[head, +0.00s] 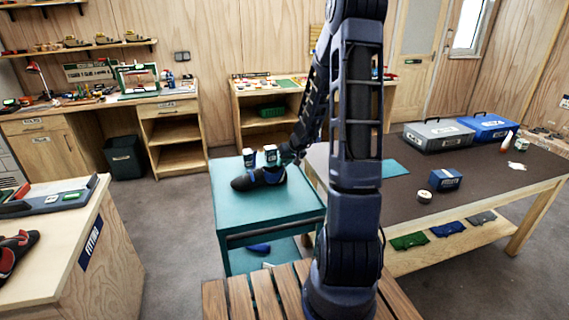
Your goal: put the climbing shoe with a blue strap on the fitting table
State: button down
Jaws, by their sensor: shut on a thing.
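The dark climbing shoe with a blue strap (246,182) is at the teal stand (303,198), near its back left part. My gripper (263,166) is above the shoe and shut on it near the strap. I cannot tell whether the sole touches the teal top or hangs just over it. The fitting table (82,205) is the pale wooden counter at the lower left, with a dark sign on its side that seems to read FITTING. It stands apart from the teal stand, across a strip of floor.
A red and black shoe (14,250) and a grey-blue tray (50,196) lie on the fitting table. Its middle front is bare. A long brown-topped table (400,215) with boxes stands right of my arm. A slatted wooden bench (243,300) is in front. Grey floor (165,215) is clear.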

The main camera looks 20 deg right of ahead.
jog(key=shift+f, duration=0.1)
jog(key=c, duration=1.3)
grip_release()
